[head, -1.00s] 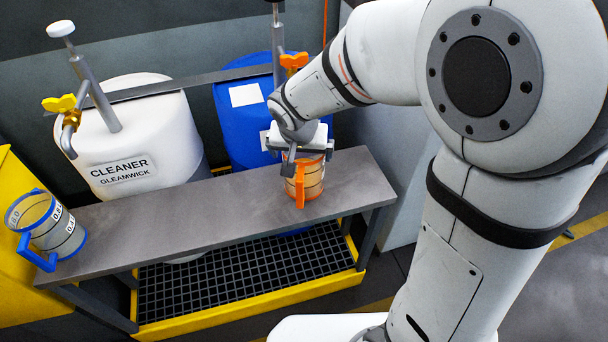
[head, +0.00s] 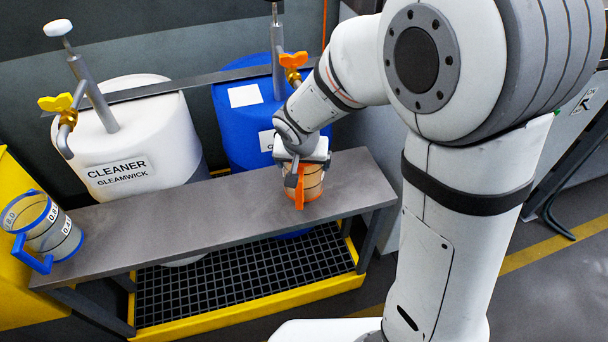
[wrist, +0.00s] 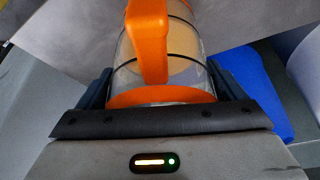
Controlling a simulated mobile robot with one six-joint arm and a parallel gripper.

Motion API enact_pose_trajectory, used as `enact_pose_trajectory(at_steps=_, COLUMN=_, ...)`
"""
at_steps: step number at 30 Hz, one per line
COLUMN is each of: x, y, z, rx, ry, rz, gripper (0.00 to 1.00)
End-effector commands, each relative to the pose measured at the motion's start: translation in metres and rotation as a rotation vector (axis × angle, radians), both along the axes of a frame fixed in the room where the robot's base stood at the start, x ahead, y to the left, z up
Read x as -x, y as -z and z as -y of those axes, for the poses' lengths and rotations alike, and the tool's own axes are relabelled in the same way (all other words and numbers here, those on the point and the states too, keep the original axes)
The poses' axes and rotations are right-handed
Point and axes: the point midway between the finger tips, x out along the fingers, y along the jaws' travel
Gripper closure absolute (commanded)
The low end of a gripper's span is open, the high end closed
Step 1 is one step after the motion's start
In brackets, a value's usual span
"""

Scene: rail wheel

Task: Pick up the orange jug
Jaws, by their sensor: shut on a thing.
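The orange jug (head: 312,182) stands upright on the grey bench near its right end. It has clear walls, an orange base and an orange handle that faces the front. My gripper (head: 303,168) is over the jug from above and shut on it. In the wrist view the jug (wrist: 160,50) sits between the two dark fingers (wrist: 162,92), with its orange rim close to the palm and its handle at the top. I cannot see any gap between the jug's base and the bench.
The grey bench (head: 190,215) stands over a black grate with a yellow frame (head: 240,310). A blue-handled jug (head: 48,232) is at its left end. Behind stand a white cleaner drum (head: 130,130) and a blue drum (head: 245,125), each with a tap. The bench's middle is clear.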

Motion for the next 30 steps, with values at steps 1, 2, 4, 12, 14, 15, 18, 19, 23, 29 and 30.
enact_pose_trajectory(at_steps=1, x=0.0, y=0.0, z=0.0, rx=0.0, ry=0.0, rz=0.0, gripper=0.33)
enact_pose_trajectory(at_steps=2, x=0.0, y=0.0, z=0.0, rx=0.0, ry=0.0, rz=0.0, gripper=0.35)
enact_pose_trajectory(at_steps=4, x=0.0, y=0.0, z=0.0, rx=0.0, ry=-0.001, rz=0.0, gripper=0.41)
enact_pose_trajectory(at_steps=12, x=0.0, y=-0.001, z=-0.001, rx=-0.001, ry=-0.002, rz=0.002, gripper=0.56)
enact_pose_trajectory(at_steps=14, x=0.0, y=-0.001, z=-0.001, rx=-0.001, ry=-0.002, rz=0.002, gripper=0.56)
enact_pose_trajectory(at_steps=15, x=0.0, y=-0.002, z=-0.001, rx=-0.001, ry=-0.002, rz=0.002, gripper=0.56)
enact_pose_trajectory(at_steps=18, x=0.0, y=-0.006, z=-0.001, rx=-0.001, ry=-0.002, rz=0.003, gripper=0.56)
enact_pose_trajectory(at_steps=19, x=-0.001, y=-0.009, z=-0.001, rx=-0.001, ry=-0.002, rz=0.004, gripper=0.56)
enact_pose_trajectory(at_steps=23, x=0.003, y=-0.018, z=-0.002, rx=-0.002, ry=-0.003, rz=0.003, gripper=0.56)
enact_pose_trajectory(at_steps=29, x=0.047, y=-0.016, z=-0.007, rx=-0.002, ry=-0.008, rz=0.003, gripper=0.56)
enact_pose_trajectory(at_steps=30, x=0.058, y=-0.015, z=-0.009, rx=-0.001, ry=-0.009, rz=0.004, gripper=0.56)
